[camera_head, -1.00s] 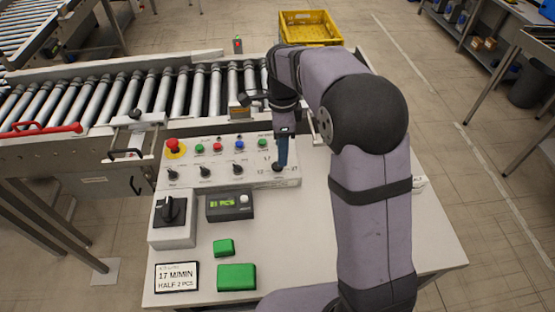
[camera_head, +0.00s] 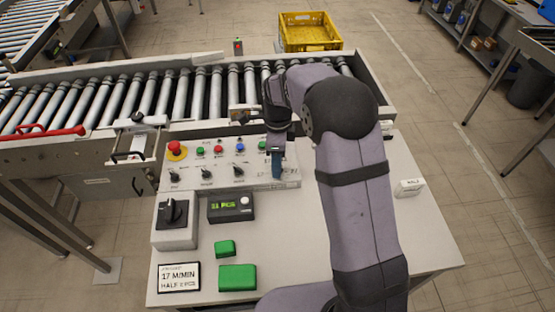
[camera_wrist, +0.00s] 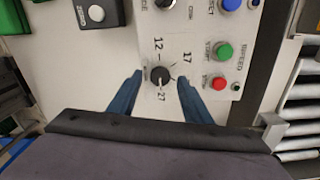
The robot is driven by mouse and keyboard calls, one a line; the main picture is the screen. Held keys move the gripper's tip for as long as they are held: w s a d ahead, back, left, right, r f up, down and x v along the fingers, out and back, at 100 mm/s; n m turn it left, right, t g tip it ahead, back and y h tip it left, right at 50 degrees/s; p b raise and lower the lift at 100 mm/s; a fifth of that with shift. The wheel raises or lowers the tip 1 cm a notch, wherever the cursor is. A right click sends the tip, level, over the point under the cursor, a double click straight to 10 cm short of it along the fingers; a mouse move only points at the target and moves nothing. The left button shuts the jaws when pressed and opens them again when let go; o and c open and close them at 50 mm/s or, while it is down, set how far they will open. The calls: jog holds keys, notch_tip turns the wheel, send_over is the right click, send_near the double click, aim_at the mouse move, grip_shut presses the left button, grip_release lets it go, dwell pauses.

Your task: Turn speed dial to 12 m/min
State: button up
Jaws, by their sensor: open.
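The speed dial (camera_wrist: 159,76) is a black knob on the white control panel (camera_wrist: 118,95), with the labels 12, 17 and 27 printed around it in the wrist view. A pale mark shows on the knob on the side of the 27, but its exact setting is hard to read. My gripper (camera_wrist: 160,80) is open, with one blue finger on each side of the dial. I cannot tell whether either finger touches it. In the head view my gripper (camera_head: 277,167) stands over the panel's right end and hides the dial.
The panel also bears a red emergency stop (camera_head: 176,150), coloured buttons and several other black knobs. In front are a rotary switch (camera_head: 172,212), a display box (camera_head: 231,207), green blocks (camera_head: 238,278) and a card reading 17 M/MIN (camera_head: 179,278). The roller conveyor (camera_head: 150,95) runs behind.

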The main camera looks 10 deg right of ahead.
jog(key=shift+f, duration=0.5)
jog(key=c, duration=1.1)
jog(key=shift+o, duration=0.2)
